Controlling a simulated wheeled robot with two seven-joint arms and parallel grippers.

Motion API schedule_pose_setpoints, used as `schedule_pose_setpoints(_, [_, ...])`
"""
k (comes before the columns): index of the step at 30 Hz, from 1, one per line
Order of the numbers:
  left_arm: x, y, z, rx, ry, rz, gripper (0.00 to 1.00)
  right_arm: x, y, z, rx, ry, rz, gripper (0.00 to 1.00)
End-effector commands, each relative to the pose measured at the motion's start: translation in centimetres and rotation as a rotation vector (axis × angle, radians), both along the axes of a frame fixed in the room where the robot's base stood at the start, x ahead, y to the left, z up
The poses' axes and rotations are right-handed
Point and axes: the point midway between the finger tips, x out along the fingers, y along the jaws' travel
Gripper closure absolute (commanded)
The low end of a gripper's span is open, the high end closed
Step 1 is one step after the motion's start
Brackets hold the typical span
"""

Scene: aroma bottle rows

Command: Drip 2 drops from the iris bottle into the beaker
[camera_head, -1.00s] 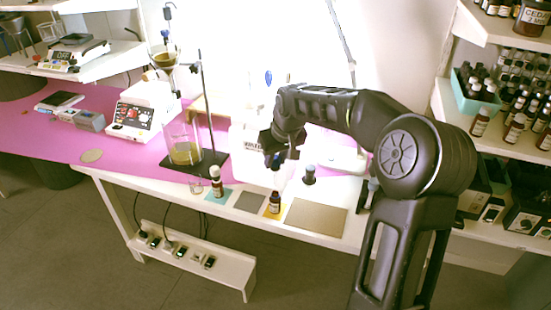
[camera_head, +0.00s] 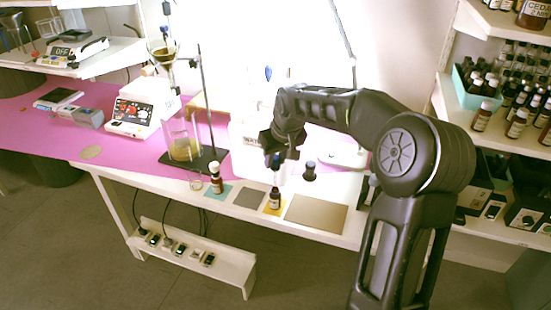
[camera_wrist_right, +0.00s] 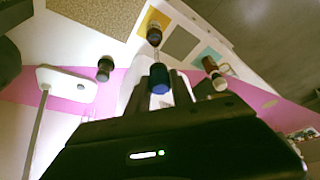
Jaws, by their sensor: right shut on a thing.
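My right gripper (camera_head: 277,158) is shut on a dropper with a blue bulb (camera_wrist_right: 160,78). The dropper points down at a dark bottle with a pale label (camera_head: 275,200) on a yellow mat. That bottle also shows in the wrist view (camera_wrist_right: 154,35), in line with the dropper's tip; I cannot tell whether the tip is inside its neck. The label is too small to read, so I cannot confirm it is iris. A small clear glass beaker (camera_head: 196,184) stands left of the teal mat. A larger beaker with brown liquid (camera_head: 184,149) stands behind it. My left gripper is not in view.
A white-capped bottle (camera_head: 216,178) stands on the teal mat. A dark bottle (camera_head: 309,171) stands right of my gripper. The grey mat (camera_head: 250,197) and brown mat (camera_head: 316,213) are bare. A stand with a funnel (camera_head: 199,100) rises behind the beakers.

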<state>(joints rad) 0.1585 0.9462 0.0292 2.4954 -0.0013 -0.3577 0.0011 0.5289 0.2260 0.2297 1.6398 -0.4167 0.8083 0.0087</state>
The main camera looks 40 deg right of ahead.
Motion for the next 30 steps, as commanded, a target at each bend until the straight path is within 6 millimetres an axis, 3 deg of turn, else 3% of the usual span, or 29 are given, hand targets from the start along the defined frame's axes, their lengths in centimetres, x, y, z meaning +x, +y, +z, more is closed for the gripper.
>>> schedule_pose_setpoints(15, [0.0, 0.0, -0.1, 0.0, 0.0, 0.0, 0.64, 0.0, 0.0, -0.1, 0.0, 0.0, 0.0, 1.0])
schedule_pose_setpoints(30, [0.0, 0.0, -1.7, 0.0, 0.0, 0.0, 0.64, 0.0, 0.0, -2.2, 0.0, 0.0, 0.001, 1.0])
